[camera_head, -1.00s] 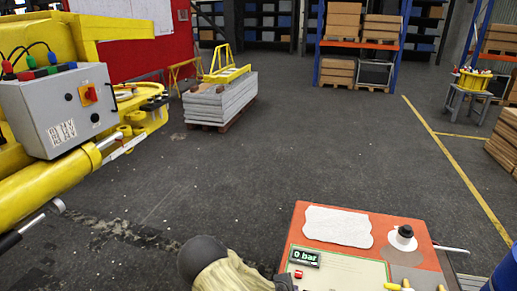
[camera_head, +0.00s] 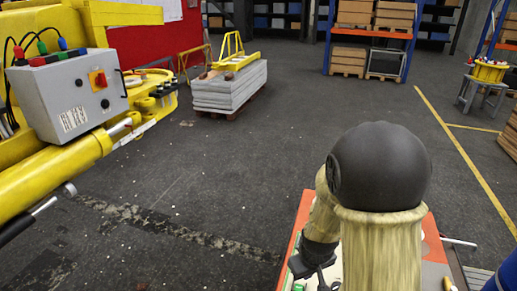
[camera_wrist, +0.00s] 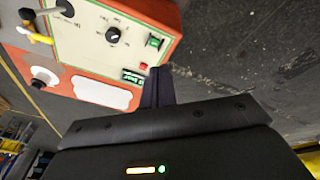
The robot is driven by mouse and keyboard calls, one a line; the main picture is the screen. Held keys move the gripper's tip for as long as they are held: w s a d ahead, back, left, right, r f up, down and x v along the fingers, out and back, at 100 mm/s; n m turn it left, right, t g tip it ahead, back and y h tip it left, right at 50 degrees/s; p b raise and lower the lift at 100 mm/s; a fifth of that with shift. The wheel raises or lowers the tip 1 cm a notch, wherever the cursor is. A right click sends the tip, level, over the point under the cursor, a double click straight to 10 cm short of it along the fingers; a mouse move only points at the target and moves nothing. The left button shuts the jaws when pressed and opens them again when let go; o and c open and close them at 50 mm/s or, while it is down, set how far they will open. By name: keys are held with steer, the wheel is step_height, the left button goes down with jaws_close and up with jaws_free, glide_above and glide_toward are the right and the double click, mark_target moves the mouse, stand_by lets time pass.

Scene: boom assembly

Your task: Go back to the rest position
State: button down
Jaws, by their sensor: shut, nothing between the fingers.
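My gripper (camera_wrist: 157,88) shows in the wrist view with its dark fingers together and nothing between them. In the head view my gripper (camera_head: 318,278) is a dark shape low in the picture, partly cut off, over the left part of the orange control panel (camera_head: 434,240). My arm hides most of that panel. The panel (camera_wrist: 165,18) shows more fully in the wrist view, with a black knob (camera_wrist: 113,35), a green switch (camera_wrist: 153,41), a small green display (camera_wrist: 133,76) and white patches. I cannot tell whether the fingers touch the panel.
A yellow boom (camera_head: 55,170) with a grey control box (camera_head: 70,93) fills the left side. A stack of grey slabs (camera_head: 230,90) carries a yellow frame. Shelves with boxes (camera_head: 355,12) stand behind. The dark floor (camera_head: 270,160) between is clear.

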steer(key=s+d+r+m, duration=0.2)
steer(key=s+r+m, duration=0.2)
steer(key=s+r, duration=0.4)
